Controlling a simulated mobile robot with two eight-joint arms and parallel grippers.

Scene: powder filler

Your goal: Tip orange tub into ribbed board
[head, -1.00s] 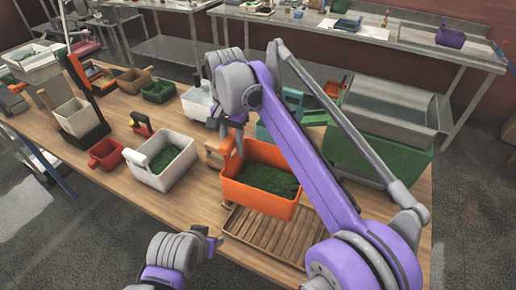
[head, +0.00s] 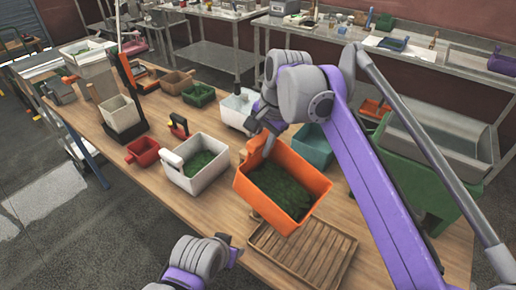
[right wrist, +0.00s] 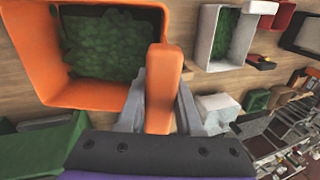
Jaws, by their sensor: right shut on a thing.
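The orange tub (head: 268,213) holds green leafy matter (head: 282,188). My right gripper (head: 263,138) is shut on the tub's handle, which shows between the fingers in the right wrist view (right wrist: 163,88). The tub hangs above the table, tilted a little, with its green load still inside. The ribbed board (head: 300,252), a brown slatted wooden tray, lies at the table's near edge, just below and to the right of the tub. The tub hides part of its far side. My left gripper (head: 232,250) is low in the head view, left of the board, and its jaws are unclear.
A white tub (head: 196,166) with green contents stands left of the orange tub, beside a small red tub (head: 143,152). A teal tub (head: 312,147) and a large green bin (head: 412,180) stand right and behind. Bare wood (head: 205,215) lies in front of the white tub.

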